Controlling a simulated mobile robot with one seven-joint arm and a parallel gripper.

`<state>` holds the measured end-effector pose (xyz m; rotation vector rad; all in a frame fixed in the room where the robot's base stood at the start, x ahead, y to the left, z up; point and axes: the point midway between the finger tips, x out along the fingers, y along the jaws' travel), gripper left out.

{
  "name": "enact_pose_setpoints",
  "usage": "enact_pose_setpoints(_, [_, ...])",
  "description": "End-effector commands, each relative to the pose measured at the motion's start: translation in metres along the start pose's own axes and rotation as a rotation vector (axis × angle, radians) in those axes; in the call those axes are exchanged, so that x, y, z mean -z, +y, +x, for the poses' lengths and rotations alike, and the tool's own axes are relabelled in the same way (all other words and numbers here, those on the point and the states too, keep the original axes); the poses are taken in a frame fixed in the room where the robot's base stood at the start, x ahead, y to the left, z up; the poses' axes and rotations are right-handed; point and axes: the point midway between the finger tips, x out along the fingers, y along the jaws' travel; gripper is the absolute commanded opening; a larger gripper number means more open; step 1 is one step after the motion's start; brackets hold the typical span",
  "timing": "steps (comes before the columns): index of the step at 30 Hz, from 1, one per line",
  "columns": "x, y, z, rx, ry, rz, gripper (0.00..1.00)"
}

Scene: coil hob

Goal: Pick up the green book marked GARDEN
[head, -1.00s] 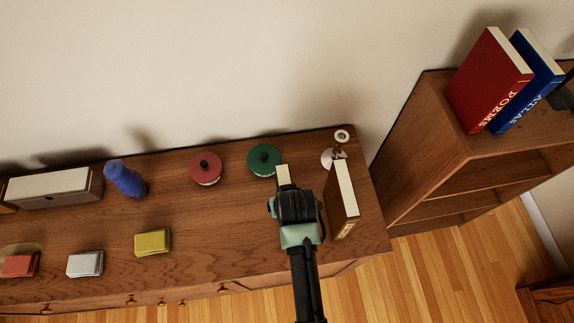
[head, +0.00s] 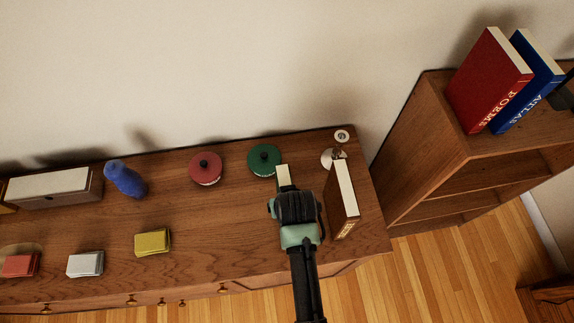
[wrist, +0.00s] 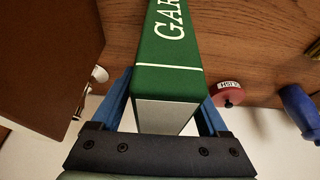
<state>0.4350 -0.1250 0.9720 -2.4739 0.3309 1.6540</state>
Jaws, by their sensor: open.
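The green book (wrist: 172,60) stands upright between the blue fingers of my gripper (wrist: 165,110) in the wrist view. The letters "GAR" show on its spine and the rest is cut off by the picture's top edge. In the head view my gripper (head: 294,205) is over the sideboard top and hides most of the book. Only a pale strip of the book's page edge (head: 283,176) shows beyond it. The fingers are open, one on each side of the book. I cannot tell whether either finger touches it.
A brown book (head: 342,200) stands close to the right of my gripper on the sideboard (head: 215,235). A green lidded pot (head: 264,160) and a small lamp-like object (head: 333,157) stand behind. A bookcase (head: 430,150) holds red and blue books.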

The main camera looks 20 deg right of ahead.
Motion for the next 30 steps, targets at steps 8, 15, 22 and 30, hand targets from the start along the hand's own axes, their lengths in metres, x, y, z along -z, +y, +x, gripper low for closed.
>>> enact_pose_setpoints(8, [0.0002, 0.0, -0.0001, 0.0, 0.0, 0.0, 0.41])
enact_pose_setpoints(15, [0.0002, 0.0, -0.0002, 0.0, 0.001, 0.0, 0.0])
enact_pose_setpoints(22, [0.0003, 0.0, -0.0002, 0.0, 0.001, 0.0, 0.0])
enact_pose_setpoints(30, [0.0003, 0.0, -0.0003, 0.0, 0.001, 0.0, 0.0])
